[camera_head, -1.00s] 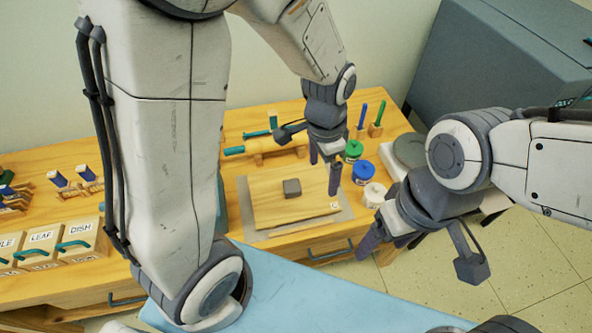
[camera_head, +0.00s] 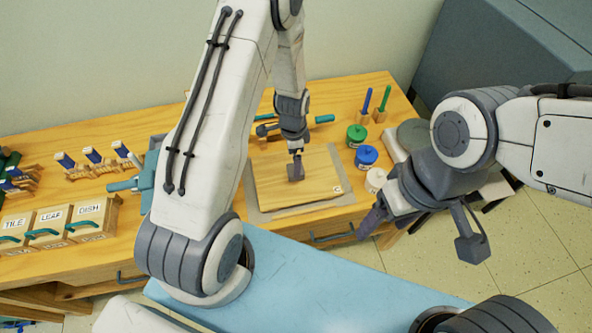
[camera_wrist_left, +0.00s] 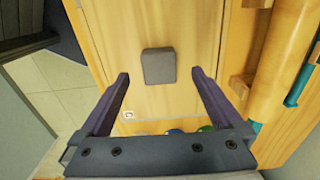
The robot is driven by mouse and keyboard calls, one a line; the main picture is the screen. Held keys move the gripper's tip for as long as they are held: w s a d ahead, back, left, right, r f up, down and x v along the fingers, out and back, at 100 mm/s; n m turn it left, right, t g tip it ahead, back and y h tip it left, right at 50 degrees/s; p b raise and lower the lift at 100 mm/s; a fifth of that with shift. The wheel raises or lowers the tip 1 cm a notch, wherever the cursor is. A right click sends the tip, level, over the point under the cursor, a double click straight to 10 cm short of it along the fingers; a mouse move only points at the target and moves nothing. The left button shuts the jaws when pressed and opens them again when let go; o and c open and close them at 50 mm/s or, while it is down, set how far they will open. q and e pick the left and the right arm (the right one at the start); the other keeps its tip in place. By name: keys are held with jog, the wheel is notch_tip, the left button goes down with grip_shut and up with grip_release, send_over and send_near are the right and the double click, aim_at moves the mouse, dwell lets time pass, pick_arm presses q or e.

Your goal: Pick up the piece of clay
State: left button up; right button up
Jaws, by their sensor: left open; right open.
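The piece of clay (camera_head: 292,176) is a small grey block on a wooden board (camera_head: 315,187). In the head view my left gripper (camera_head: 297,160) is over it and partly covers it. In the left wrist view the clay (camera_wrist_left: 158,66) is whole and lies ahead, between the lines of the two spread fingers. The left gripper (camera_wrist_left: 160,76) is open and empty. I cannot tell how high its fingertips are above the board. My right gripper (camera_head: 382,222) is open and empty, in front of the table's right side, apart from the clay.
Green (camera_head: 357,133), blue (camera_head: 366,156) and white (camera_head: 375,179) jars stand right of the board. A rolling pin with teal handles (camera_head: 323,119) lies behind it. Labelled boxes (camera_head: 50,222) and stamps stand at the left. A grey mat (camera_head: 256,214) lies under the board.

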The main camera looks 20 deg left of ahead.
pick_arm(q)
jog(key=f, duration=0.1)
jog(key=f+p, duration=0.1)
jog(key=f, duration=0.1)
jog(key=shift+w+d+f, duration=0.1)
jog(key=shift+d+f, duration=0.05)
jog(key=shift+d, duration=0.15)
jog(key=shift+f, duration=0.6)
grip_shut()
